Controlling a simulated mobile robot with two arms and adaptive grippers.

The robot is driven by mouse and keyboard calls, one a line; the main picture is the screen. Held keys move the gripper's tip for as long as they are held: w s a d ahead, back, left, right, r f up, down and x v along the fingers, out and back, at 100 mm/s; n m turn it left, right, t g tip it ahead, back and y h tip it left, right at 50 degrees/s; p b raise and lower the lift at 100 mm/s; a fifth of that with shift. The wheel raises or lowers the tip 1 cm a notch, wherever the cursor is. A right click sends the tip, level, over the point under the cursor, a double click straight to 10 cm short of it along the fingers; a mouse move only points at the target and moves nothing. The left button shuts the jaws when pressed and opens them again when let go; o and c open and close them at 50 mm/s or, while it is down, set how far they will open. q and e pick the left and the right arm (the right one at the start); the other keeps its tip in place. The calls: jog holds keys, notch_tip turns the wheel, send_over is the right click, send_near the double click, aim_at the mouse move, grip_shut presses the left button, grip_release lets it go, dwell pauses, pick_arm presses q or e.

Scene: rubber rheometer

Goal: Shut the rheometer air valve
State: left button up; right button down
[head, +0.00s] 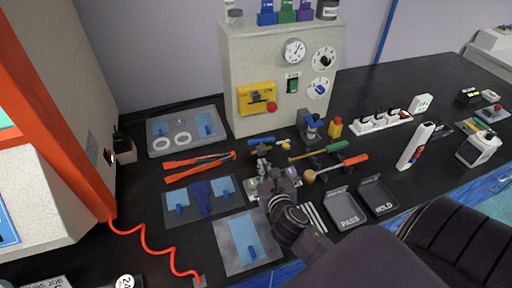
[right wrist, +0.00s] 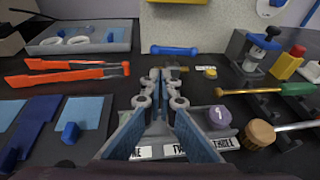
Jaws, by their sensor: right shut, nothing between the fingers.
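A blue bar handle (head: 261,140) lies crosswise in front of the grey cabinet, with a small metal body (head: 262,150) close before it; I take these for the air valve but cannot be sure. In the right wrist view the blue bar (right wrist: 174,50) is just beyond the fingertips, and the metal body (right wrist: 177,70) is partly hidden behind them. My right gripper (head: 263,168) is shut and empty, reaching forward over the black bench. Its fingertips (right wrist: 161,76) are close to the metal body; I cannot tell whether they touch. My left gripper is not in view.
The grey cabinet (head: 240,60) with dials stands behind. Orange tongs (head: 198,166) lie left; a green-handled tool (head: 319,152) and a wooden-knobbed one (head: 335,167) lie right. PASS (head: 345,226) and HOLD (head: 391,207) trays are front right. A numbered strip (right wrist: 190,150) lies under the gripper.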

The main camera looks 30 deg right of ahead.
aim_at(254, 143)
jog(key=x, duration=0.7)
jog(key=r+p+x, duration=0.1)
jog(key=x, duration=0.2)
jog(key=shift+w+d, duration=0.1)
jog(key=shift+w, duration=0.2)
